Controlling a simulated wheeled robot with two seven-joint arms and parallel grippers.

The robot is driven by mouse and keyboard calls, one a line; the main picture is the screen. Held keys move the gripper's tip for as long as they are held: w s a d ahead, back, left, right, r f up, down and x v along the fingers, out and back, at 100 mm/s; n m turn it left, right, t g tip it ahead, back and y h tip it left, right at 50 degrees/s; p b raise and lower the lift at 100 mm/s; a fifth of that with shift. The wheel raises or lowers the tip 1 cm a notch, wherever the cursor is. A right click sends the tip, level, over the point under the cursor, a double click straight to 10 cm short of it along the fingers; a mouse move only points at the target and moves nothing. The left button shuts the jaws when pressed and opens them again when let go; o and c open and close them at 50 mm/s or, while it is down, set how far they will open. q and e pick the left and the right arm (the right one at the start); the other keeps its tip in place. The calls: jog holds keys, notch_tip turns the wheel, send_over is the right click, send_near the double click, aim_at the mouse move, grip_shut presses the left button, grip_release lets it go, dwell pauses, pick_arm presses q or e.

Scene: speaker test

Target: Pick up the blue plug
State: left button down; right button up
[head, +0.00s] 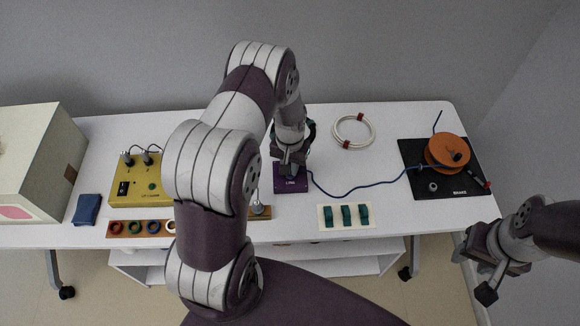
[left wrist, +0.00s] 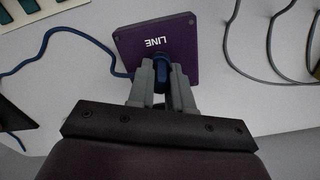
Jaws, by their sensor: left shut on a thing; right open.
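The blue plug (left wrist: 160,70) shows in the left wrist view between the fingers of my left gripper (left wrist: 162,90), which is shut on it. The plug is at the purple box marked LINE (left wrist: 190,45); whether it sits in a socket I cannot tell. A blue cable (left wrist: 75,35) runs from it. In the head view my left gripper (head: 289,168) is right over the purple box (head: 291,184), and the plug is mostly hidden there. My right gripper (head: 484,274) is open and empty, off the table's front right corner.
The blue cable (head: 352,190) leads to an orange reel (head: 447,151) on a black board (head: 412,151). A white cable coil (head: 353,131), green clips (head: 347,215), a yellow box (head: 128,172) and a blue pouch (head: 86,210) lie about. My left arm hides the table's middle.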

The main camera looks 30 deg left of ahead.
pick_arm(q)
jog(key=r, duration=0.4)
jog(key=shift+w+d+r+b, duration=0.1)
jog(key=shift+d+r+b, duration=0.1)
jog(key=shift+b, duration=0.2)
jog(key=d+r+b, duration=0.1)
jog(key=d+r, duration=0.5)
jog(key=d, duration=0.5)
jog(key=shift+d+r, duration=0.15)
jog(key=shift+r, duration=0.2)
notch_tip(320, 180, up, 4)
jog(key=p, duration=0.3)
jog(key=shift+f, duration=0.1)
